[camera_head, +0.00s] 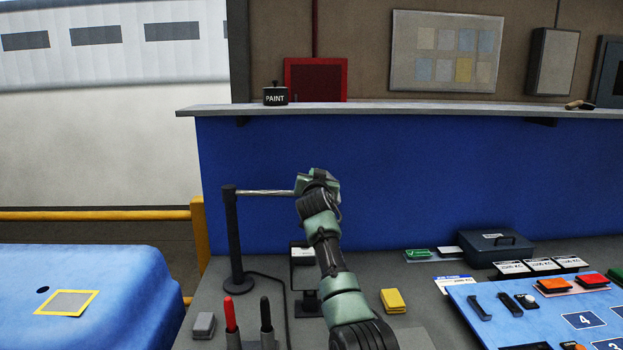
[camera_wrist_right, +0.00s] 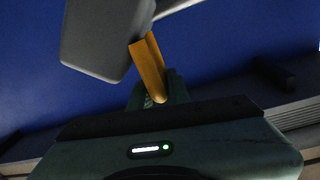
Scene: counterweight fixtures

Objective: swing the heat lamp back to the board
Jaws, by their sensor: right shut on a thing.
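The heat lamp has a dark upright post (camera_head: 233,238) on a round base and a thin metal arm (camera_head: 265,192) reaching right from the post's top. My right gripper (camera_head: 317,180) is at the arm's far end and hides most of the lamp head. In the right wrist view, the gripper (camera_wrist_right: 158,96) is shut on an orange handle (camera_wrist_right: 148,62) beside the grey lamp head (camera_wrist_right: 100,38). The blue board (camera_head: 548,322) with numbered squares lies on the bench at the right, well apart from the lamp. My left gripper is not in view.
A small dark stand (camera_head: 304,272) is behind my right arm. Red and black markers (camera_head: 231,315) stand in front of the post, near a grey block (camera_head: 203,325). A yellow block (camera_head: 393,300) lies between my arm and the board. A dark box (camera_head: 494,247) stands behind the board.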

